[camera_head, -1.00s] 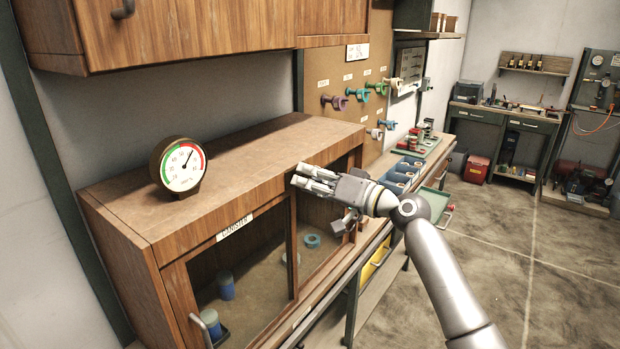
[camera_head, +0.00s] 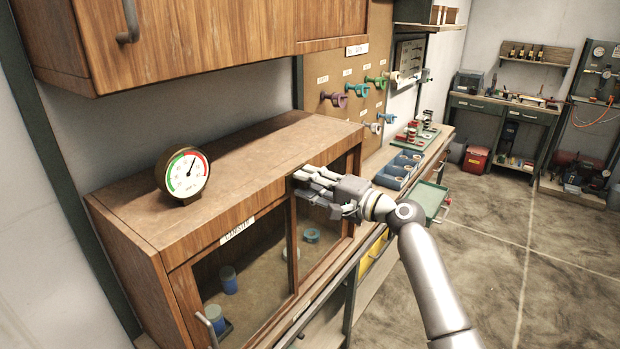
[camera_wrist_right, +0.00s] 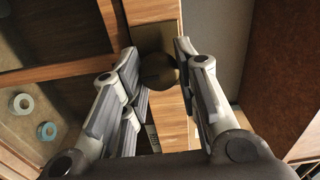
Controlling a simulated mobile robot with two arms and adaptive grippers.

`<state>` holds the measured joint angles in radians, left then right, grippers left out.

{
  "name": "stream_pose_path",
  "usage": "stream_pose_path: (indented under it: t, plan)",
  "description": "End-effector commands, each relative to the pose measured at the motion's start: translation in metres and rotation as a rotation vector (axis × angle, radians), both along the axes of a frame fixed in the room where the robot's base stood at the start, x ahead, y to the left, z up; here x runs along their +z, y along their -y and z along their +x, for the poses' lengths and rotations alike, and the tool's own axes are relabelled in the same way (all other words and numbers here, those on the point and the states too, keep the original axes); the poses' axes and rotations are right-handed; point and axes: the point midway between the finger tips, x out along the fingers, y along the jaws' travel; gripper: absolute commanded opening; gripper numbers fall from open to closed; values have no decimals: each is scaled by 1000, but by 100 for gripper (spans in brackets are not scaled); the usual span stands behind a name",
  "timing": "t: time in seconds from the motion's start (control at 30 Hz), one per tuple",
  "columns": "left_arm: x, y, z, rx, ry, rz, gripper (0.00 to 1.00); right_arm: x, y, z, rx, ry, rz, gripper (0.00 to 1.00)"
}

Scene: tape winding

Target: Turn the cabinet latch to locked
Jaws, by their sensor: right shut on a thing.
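The wooden cabinet (camera_head: 205,178) has a glass-fronted face with a label on its top rail. My right gripper (camera_head: 300,178) is at the front of the cabinet, at the top of the post between the two glass panels. In the right wrist view, the latch (camera_wrist_right: 158,70) shows as a dark round knob on the wooden post, between the two fingers of my right gripper (camera_wrist_right: 157,68), which is shut on it. In the head view the gripper hides the latch. I cannot tell which way the latch is turned. My left gripper is out of view.
A round gauge (camera_head: 184,174) stands on the cabinet top. Blue canisters (camera_head: 229,280) and tape rolls (camera_head: 312,235) are behind the glass. An upper cabinet (camera_head: 200,40) hangs above. Blue bins (camera_head: 395,180) sit on the bench to the right. The floor on the right is open.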

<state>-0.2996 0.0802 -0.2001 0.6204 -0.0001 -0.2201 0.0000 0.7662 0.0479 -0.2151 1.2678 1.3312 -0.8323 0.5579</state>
Motion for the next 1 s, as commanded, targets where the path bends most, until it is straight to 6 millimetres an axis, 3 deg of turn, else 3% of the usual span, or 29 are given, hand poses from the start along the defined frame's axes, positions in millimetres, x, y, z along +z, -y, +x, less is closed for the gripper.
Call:
stream_pose_path:
  t: [0.7,0.73,0.87,1.0]
  plan:
    - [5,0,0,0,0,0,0,0,1,0,-2,-57,43,5]
    - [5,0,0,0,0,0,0,0,1,0,-2,-57,43,33]
    - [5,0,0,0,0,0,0,0,1,0,-2,-56,42,49]
    - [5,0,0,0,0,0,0,0,1,0,-1,-56,42,50]
